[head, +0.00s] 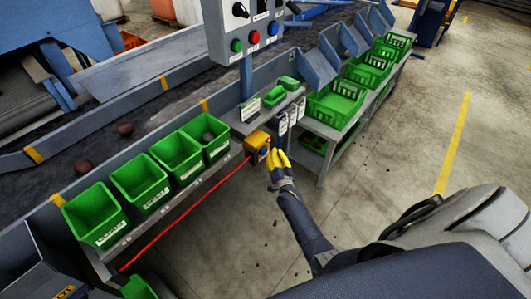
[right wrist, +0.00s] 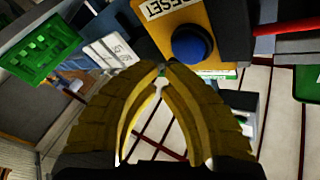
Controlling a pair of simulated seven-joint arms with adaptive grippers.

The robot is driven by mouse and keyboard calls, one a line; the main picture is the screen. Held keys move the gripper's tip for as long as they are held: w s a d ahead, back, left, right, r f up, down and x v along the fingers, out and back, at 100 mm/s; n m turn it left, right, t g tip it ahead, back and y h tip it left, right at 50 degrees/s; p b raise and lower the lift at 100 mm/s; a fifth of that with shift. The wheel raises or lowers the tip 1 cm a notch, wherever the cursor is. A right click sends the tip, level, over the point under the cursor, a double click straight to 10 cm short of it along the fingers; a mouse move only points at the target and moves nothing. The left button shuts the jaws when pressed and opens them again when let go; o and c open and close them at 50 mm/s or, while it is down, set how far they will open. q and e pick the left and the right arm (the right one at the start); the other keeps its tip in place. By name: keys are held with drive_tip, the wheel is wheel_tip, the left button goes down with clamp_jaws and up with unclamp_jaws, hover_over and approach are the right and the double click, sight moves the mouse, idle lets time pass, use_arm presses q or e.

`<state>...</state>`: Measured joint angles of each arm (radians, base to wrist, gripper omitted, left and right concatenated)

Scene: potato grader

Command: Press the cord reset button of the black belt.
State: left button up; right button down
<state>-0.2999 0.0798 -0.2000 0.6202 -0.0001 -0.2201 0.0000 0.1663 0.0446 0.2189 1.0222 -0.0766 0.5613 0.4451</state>
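The yellow cord switch box (head: 256,140) sits on the front edge of the black belt's frame, at the end of a red cord (head: 190,213). In the right wrist view the box (right wrist: 206,14) carries a RESET label and a round blue button (right wrist: 190,43). My right gripper (head: 277,153) has yellow fingers and is just right of the box. In the right wrist view its fingertips (right wrist: 165,68) meet, with nothing between them. They appear just below and left of the button; I cannot tell whether they touch it. My left gripper is not in view.
The black belt (head: 75,150) carries a few dark lumps. Green bins (head: 92,214) line its front edge. A control panel (head: 245,30) with coloured buttons stands behind the box. Green crates (head: 335,104) sit on a rack to the right. The floor at right is mostly clear.

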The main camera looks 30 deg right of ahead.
drive_tip(key=shift+w+a, duration=0.35)
drive_tip(key=shift+w, duration=0.55)
idle(1.4)
drive_tip(key=shift+s, duration=0.2)
drive_tip(key=shift+s+d, duration=0.35)
drive_tip(key=shift+s, duration=0.35)
drive_tip(key=shift+s, duration=0.1)
drive_tip(key=shift+s+d, duration=0.3)
drive_tip(key=shift+s, duration=0.45)
drive_tip(key=shift+s+d, duration=0.35)
drive_tip(key=shift+s, duration=0.4)
drive_tip(key=shift+s+d, duration=0.3)
drive_tip(key=shift+s, duration=0.45)
drive_tip(key=shift+f, duration=0.1)
